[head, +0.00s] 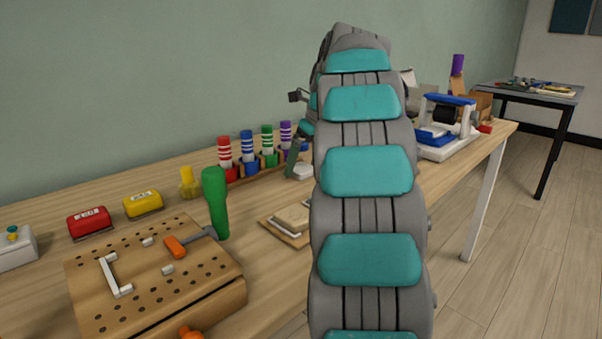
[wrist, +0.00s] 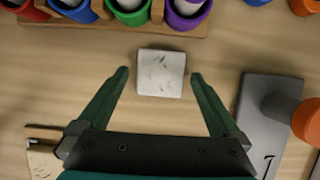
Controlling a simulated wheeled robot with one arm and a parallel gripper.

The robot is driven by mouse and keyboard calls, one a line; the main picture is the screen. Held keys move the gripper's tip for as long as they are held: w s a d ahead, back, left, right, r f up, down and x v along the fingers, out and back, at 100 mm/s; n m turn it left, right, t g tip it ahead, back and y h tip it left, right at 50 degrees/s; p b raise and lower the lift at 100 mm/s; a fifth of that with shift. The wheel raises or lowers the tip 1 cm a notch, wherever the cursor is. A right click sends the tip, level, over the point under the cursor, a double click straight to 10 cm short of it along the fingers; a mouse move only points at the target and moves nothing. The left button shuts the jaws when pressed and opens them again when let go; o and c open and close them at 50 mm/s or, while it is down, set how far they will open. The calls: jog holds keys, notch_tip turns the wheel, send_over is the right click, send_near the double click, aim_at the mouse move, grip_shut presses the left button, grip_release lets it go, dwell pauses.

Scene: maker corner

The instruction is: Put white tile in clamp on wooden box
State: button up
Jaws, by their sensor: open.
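The white tile (wrist: 161,73) lies flat on the table in the wrist view, with faint grey marks on its top. My gripper (wrist: 159,76) is open, with one dark green finger on each side of the tile and a gap on both sides. The tile also shows in the head view (head: 303,172), partly hidden by my arm. The wooden box (head: 207,287) stands at the front left in the head view, with holes in its top. A pale bracket (head: 115,276) and an orange-handled grey tool (head: 178,247) are on it; I cannot tell which is the clamp.
A rack of coloured cups (wrist: 120,22) stands just beyond the tile. A grey plate (wrist: 262,118) with an orange-ended part is at its right. Wooden pieces (head: 290,220) lie between box and arm.

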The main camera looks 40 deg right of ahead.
aim_at(298, 166)
jog(key=shift+w+f, duration=0.1)
jog(key=shift+f, duration=0.1)
jog(key=c, duration=1.4)
jog(key=shift+r, duration=0.15)
jog(key=shift+r+p, duration=0.3)
jog(key=shift+r, duration=1.3)
jog(key=s+a, duration=0.2)
jog(key=s, duration=0.3)
jog(key=s+a+r, duration=0.1)
jog(key=s, duration=0.4)
jog(key=s+a, duration=0.2)
jog(key=s, duration=0.3)
jog(key=shift+a+r+b, duration=0.25)
jog(key=shift+a+b, duration=0.1)
